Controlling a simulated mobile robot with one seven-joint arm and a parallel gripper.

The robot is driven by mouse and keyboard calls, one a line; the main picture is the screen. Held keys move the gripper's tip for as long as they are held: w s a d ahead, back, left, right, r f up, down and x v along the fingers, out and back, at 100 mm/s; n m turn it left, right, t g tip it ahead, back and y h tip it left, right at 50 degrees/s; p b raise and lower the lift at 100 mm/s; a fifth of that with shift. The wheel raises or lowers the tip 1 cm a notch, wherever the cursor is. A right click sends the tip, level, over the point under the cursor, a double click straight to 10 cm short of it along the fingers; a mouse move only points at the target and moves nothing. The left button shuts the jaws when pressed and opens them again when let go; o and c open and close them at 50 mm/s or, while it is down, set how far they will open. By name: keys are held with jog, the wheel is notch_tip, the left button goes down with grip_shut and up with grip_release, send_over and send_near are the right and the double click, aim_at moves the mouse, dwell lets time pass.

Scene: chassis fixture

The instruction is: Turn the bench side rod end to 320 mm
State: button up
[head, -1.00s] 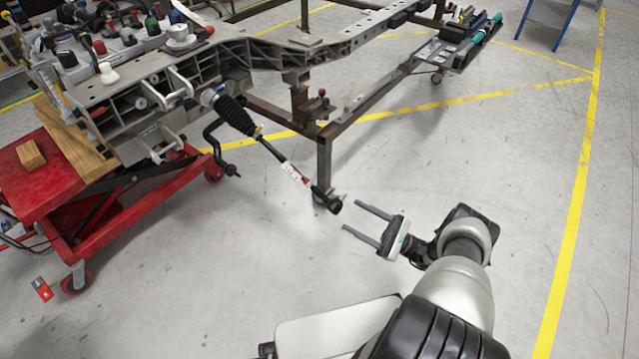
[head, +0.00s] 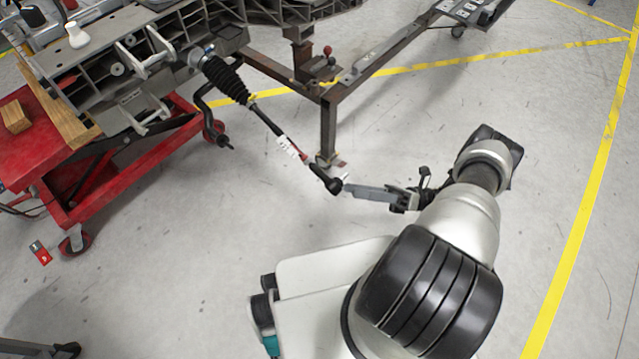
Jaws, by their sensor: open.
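The black rod end (head: 331,183) sits at the outer tip of a thin tie rod (head: 271,126), which slopes down and right from a ribbed black boot (head: 226,80) on the chassis fixture. A white tag with markings (head: 288,147) is wrapped around the rod. My gripper (head: 350,190) comes from the right with its fingers pointing left at the rod end. The fingers are seen edge-on and overlap, with their tips at or very close to the rod end's stud. It is open; I cannot tell whether the fingers touch or straddle the stud.
A rusty steel frame leg (head: 327,130) stands just behind the rod end. A red wheeled cart (head: 95,180) is under the chassis at left. A bent black bar (head: 205,115) hangs beside the boot. The floor to the right is clear, with yellow lines.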

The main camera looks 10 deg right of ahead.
jog(key=x, duration=1.1)
jog(key=shift+w+r, duration=0.1)
jog(key=c, duration=1.1)
jog(key=shift+o, duration=0.2)
